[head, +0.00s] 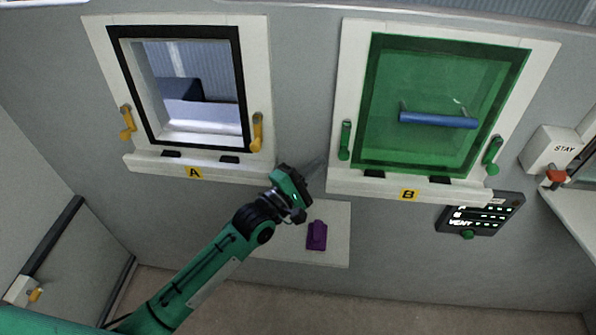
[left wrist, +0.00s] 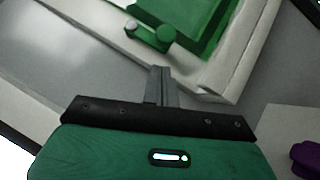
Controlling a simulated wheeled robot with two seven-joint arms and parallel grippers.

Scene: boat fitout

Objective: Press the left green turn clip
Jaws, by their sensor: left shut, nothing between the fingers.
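The left green turn clip (head: 345,140) is on the white frame of window B, left of the green panel (head: 425,100). It stands roughly upright in the head view. In the left wrist view a green clip (left wrist: 158,38) shows beyond the fingertips, with a pale round spot at one end. My left gripper (head: 317,163) is shut and empty, below and left of that clip and apart from it. Its closed fingers also show in the left wrist view (left wrist: 160,78). The right green turn clip (head: 493,155) is on the frame's other side. My right gripper is out of view.
Window A (head: 190,85) at the left is open, with yellow clips (head: 257,132) on its sides. A white ledge (head: 335,255) below holds a purple object (head: 317,236). A dark display panel (head: 480,215) and a STAY box (head: 550,150) are at the right.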

